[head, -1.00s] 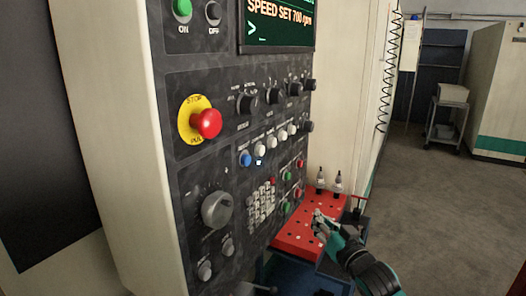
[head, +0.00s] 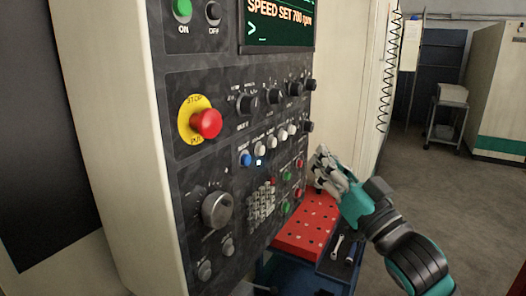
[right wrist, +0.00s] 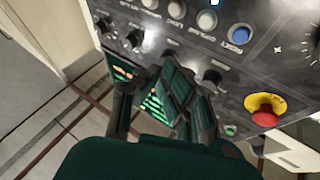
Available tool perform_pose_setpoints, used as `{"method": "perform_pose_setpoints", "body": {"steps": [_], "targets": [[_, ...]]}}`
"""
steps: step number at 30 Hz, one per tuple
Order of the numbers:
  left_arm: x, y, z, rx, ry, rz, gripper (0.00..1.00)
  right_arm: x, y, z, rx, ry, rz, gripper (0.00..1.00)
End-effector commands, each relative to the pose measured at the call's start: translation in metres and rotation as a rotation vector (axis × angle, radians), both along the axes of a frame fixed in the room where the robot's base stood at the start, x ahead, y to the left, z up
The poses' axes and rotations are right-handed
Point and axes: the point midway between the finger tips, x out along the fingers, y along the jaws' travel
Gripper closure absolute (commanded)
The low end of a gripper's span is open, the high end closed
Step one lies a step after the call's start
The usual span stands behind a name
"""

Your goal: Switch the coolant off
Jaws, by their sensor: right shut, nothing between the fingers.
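The control panel (head: 235,120) faces right in the head view. Its middle row has a blue button (head: 246,159) and several white buttons (head: 271,142). A small lamp (head: 258,162) is lit below the first white button (head: 260,150). In the right wrist view the row appears at the top, with the blue button (right wrist: 238,36) labelled RESET, the white button beside it (right wrist: 207,20) and the lit lamp (right wrist: 214,3). My right gripper (head: 323,162) is shut and empty, right of the row and apart from the panel. My left gripper is out of view.
A red emergency stop (head: 207,123) on a yellow plate sits left of the row, with a large grey dial (head: 216,210) below. Dark knobs (head: 273,96) line the row above. A red perforated tray (head: 300,238) on a blue cart stands under my right arm. Open floor lies right.

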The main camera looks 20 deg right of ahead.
Motion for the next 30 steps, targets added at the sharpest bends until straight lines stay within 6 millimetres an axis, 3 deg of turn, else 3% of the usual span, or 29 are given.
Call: {"method": "perform_pose_setpoints", "body": {"steps": [8, 21, 30], "targets": [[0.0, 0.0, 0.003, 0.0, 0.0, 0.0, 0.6, 0.009, 0.006, 0.001, 0.003, 0.0, -0.001, 1.0], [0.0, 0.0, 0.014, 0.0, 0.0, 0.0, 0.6, 0.054, 0.045, 0.001, 0.004, 0.0, -0.001, 1.0], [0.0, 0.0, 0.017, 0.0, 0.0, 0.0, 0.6, 0.067, 0.057, 0.0, -0.001, 0.001, -0.001, 1.0]]}}
